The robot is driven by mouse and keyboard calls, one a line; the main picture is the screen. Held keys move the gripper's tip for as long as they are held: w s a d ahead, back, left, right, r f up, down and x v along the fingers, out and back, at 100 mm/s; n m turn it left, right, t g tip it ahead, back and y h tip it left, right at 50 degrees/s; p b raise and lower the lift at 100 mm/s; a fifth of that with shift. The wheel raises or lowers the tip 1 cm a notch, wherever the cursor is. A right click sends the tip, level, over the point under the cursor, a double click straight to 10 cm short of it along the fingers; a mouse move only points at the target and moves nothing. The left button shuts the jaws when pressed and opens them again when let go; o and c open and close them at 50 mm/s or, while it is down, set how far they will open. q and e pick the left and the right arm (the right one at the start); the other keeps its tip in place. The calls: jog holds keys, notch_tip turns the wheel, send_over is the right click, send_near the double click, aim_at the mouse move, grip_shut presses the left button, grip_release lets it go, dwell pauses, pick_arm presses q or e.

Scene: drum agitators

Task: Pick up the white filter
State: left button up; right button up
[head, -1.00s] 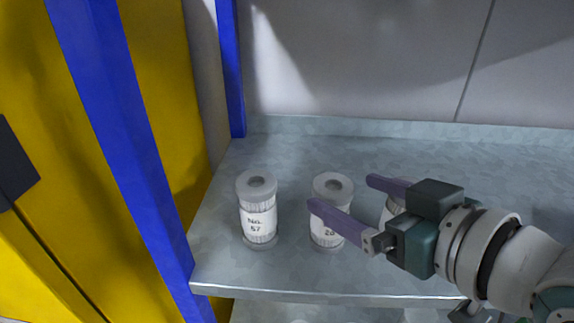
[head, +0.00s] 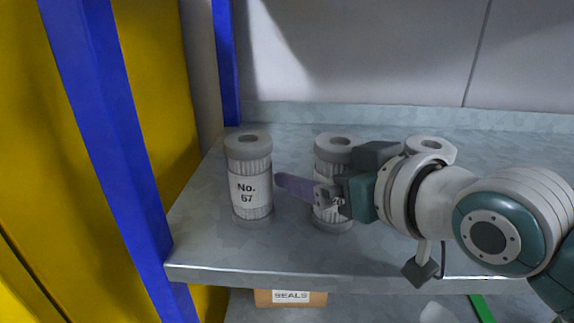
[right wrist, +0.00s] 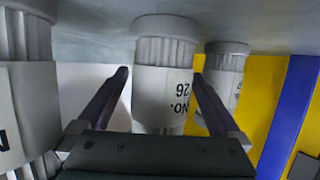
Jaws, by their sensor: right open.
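Three white filters stand upright on the grey shelf (head: 225,255). The middle filter (head: 334,150), No. 26, is partly covered by my right gripper (head: 300,187); the right filter (head: 431,148) is mostly behind my arm. In the right wrist view, the open fingers of my right gripper (right wrist: 161,75) lie on either side of the No. 26 filter (right wrist: 163,85). Whether they touch it I cannot tell. The far finger is hidden in the head view. My left gripper is not in view.
A blue post (head: 112,130) and a yellow panel (head: 150,90) bound the shelf on the left. A grey wall (head: 350,50) stands behind it. Below the shelf is a brown box (head: 290,297) labelled SEALS. The shelf front is clear.

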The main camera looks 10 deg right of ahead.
jog(key=c, duration=1.4)
jog(key=shift+r, duration=0.1)
